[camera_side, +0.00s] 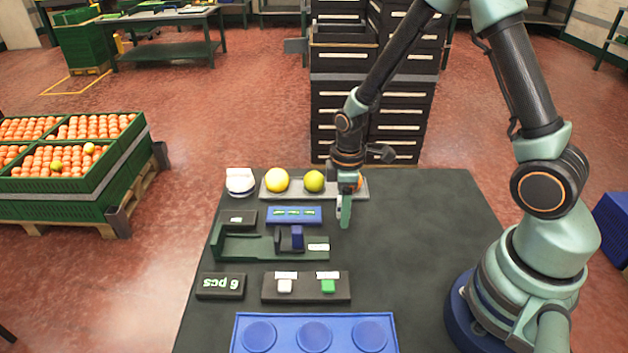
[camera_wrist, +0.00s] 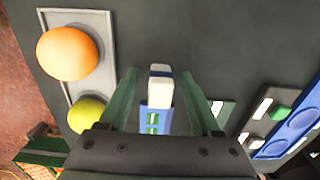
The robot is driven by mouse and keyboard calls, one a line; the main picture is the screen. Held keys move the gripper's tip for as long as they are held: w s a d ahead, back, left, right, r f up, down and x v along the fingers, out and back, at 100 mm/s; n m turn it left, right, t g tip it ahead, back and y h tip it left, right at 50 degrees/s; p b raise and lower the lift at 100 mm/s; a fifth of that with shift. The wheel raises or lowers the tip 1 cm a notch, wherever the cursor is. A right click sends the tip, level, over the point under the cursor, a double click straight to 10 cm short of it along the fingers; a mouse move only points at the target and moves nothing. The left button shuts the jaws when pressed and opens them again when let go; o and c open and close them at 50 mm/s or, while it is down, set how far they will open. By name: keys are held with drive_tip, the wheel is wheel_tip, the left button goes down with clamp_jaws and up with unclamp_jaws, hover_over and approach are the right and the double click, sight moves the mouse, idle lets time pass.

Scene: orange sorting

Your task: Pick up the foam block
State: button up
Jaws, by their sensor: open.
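A small white block with a dark blue band, which looks like the foam block (camera_wrist: 160,88), shows between my fingers in the wrist view. In the side view, only a small white and blue part of it (camera_side: 339,208) shows beside my finger. My gripper (camera_side: 344,218) is pointing down over the dark table, right of the blue holder. In the wrist view, my gripper (camera_wrist: 160,78) is open, with one green finger on each side of the block and a gap to each. I cannot tell the exact height of the fingertips over the table.
A grey tray (camera_side: 268,195) with an orange (camera_wrist: 67,54) and yellow-green fruit (camera_side: 314,181) lies close behind my gripper. A blue holder (camera_side: 294,222) with green marks is left of it. A green fixture (camera_side: 245,247) and blue tray (camera_side: 245,335) stand nearer the front. The table's right side is clear.

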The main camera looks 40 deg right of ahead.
drive_tip(key=shift+c, duration=0.3)
clamp_jaws()
drive_tip(key=shift+r, duration=0.2)
wheel_tip(320, 180, up, 20)
drive_tip(key=shift+f, duration=0.15)
